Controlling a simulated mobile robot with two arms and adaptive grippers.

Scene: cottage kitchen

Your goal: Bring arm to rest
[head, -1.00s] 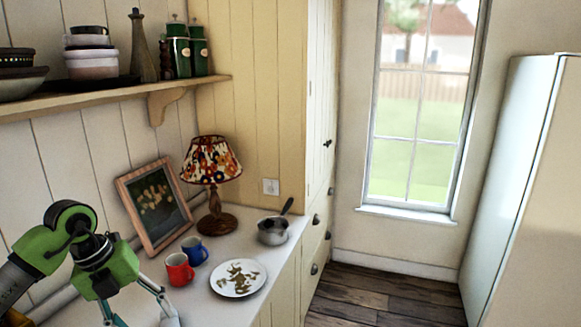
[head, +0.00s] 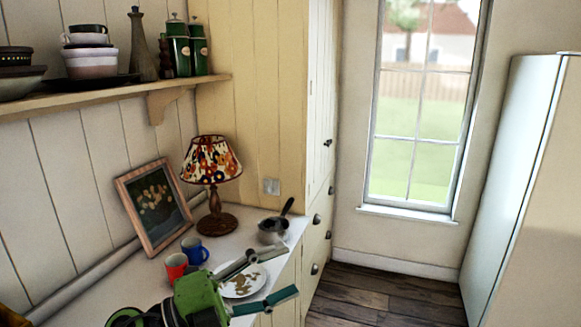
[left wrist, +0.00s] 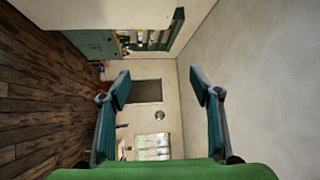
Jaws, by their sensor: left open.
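My left gripper (head: 272,278) reaches in from the bottom left of the head view. Its green body is low in the picture, and its two fingers are spread apart, pointing right, with nothing between them. It passes in front of the white plate (head: 240,288) and hides part of it; I cannot tell how far above the counter it is. In the left wrist view the gripper (left wrist: 162,85) also shows open and empty, facing across the room. My right gripper is not in view.
A shelf (head: 120,98) with crockery is above. The wooden floor (head: 385,296) is clear.

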